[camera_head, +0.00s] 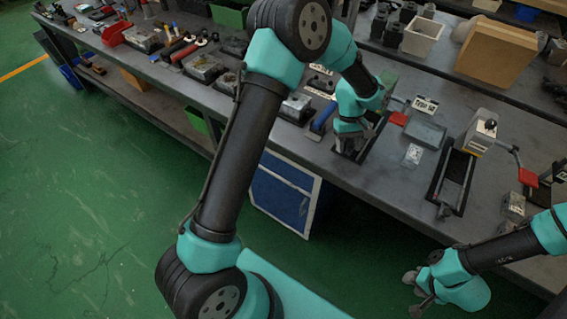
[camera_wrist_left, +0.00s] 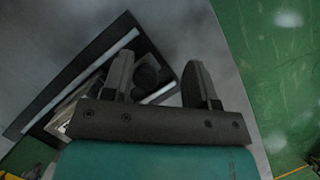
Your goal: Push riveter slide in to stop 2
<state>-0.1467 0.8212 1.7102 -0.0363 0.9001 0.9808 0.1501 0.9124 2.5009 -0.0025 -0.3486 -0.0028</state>
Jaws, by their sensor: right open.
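A dark slide fixture lies under my left gripper (camera_head: 352,146) in the head view, near the table's front edge and mostly hidden by the arm. In the left wrist view, its dark base with a pale metal strip (camera_wrist_left: 82,82) runs diagonally. A round black knob (camera_wrist_left: 147,72) shows between the fingers of my left gripper (camera_wrist_left: 160,85), closer to the left finger. These fingers stand apart; contact with the knob cannot be told. My right gripper (camera_head: 420,290) is open and empty, in front of the table edge at lower right. The slide's stop marks are not readable.
A second fixture has a black rail (camera_head: 454,180) and a white block (camera_head: 481,130) with a red-ended lever. A small label sign (camera_head: 425,104) and a grey box (camera_head: 426,132) stand between. A cardboard box (camera_head: 500,55) is behind. Tools crowd the left table.

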